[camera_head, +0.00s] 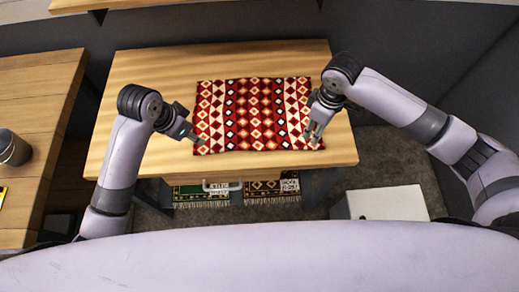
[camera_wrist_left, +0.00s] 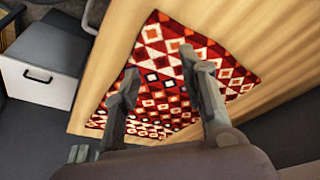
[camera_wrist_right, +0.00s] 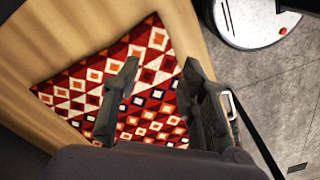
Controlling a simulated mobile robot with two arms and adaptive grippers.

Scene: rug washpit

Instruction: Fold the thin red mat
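The thin red mat (camera_head: 258,115) with a diamond pattern lies flat on the wooden table in the head view. It also shows in the left wrist view (camera_wrist_left: 165,70) and in the right wrist view (camera_wrist_right: 150,75). My left gripper (camera_head: 194,138) is over the mat's left edge, and its fingers stand apart with nothing between them in the left wrist view (camera_wrist_left: 158,62). My right gripper (camera_head: 315,136) is over the mat's near right corner. Its fingers are apart and empty in the right wrist view (camera_wrist_right: 160,68). Contact with the mat cannot be told.
The wooden table (camera_head: 150,75) has bare room around the mat. Another wooden table (camera_head: 35,90) stands at the left with a dark cup (camera_head: 14,148). Labelled fringed rugs (camera_head: 272,188) lie below the front edge. A white box (camera_head: 388,203) stands at the right.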

